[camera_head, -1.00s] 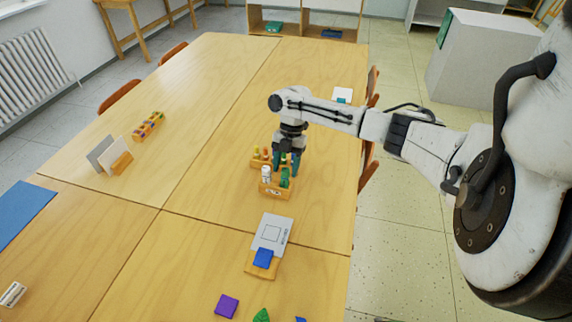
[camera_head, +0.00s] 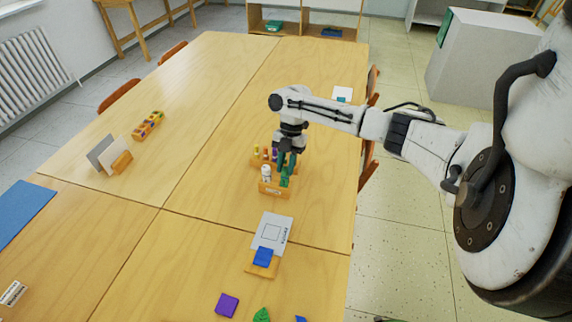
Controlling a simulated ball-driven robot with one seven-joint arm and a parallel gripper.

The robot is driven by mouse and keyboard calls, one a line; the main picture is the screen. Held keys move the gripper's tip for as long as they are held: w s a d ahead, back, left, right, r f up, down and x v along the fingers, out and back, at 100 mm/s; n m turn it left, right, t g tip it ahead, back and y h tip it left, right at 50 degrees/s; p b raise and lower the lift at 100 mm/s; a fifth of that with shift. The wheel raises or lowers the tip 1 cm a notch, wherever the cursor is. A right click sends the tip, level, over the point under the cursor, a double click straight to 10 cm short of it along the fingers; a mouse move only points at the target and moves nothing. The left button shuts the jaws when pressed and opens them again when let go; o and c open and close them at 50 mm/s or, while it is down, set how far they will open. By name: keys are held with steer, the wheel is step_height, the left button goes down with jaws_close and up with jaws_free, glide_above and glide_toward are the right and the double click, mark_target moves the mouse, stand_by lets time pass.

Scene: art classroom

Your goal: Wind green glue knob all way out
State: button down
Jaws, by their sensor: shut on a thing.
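The green glue stick (camera_head: 284,181) stands upright in a small wooden holder (camera_head: 275,191) on the table, at the holder's right side. A white glue stick (camera_head: 266,173) stands beside it on the left. My gripper (camera_head: 286,166) points down at the green stick, with its dark green fingers closed around the stick's upper part. The fingers hide most of that part, so the knob and how far it is wound out cannot be made out.
Behind the holder is a wooden rack (camera_head: 258,160) with several small coloured pieces. A purple square (camera_head: 227,305) lies nearer.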

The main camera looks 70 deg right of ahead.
steer(key=shift+m, duration=0.3)
steer(key=m+p, duration=0.1)
steer(key=m, duration=0.1)
steer(key=m+t+p, duration=0.1)
steer(key=m+p, duration=0.1)
steer(key=m, duration=0.1)
steer(key=shift+s+r+m+t, duration=0.1)
steer(key=shift+s+m+t, duration=0.05)
steer(key=shift+m+t, duration=0.15)
steer(key=m+h+p, duration=0.1)
steer(key=m+p, duration=0.1)
steer(key=m, duration=0.1)
steer(key=m+t+p, duration=0.1)
steer(key=m, duration=0.3)
steer(key=shift+a+h+p, duration=0.1)
steer(key=shift+h+p, duration=0.3)
steer(key=m, duration=0.3)
steer(key=shift+h+p, duration=0.4)
steer(key=m, duration=0.3)
steer(key=shift+a+m+h, duration=0.1)
steer(key=shift+m+h, duration=0.3)
steer(key=m+h, duration=0.1)
steer(key=m, duration=0.5)
steer(key=shift+a+g, duration=0.1)
steer(key=shift+g, duration=0.2)
steer(key=shift+f+m+h, duration=0.2)
steer(key=shift+m+h, duration=0.1)
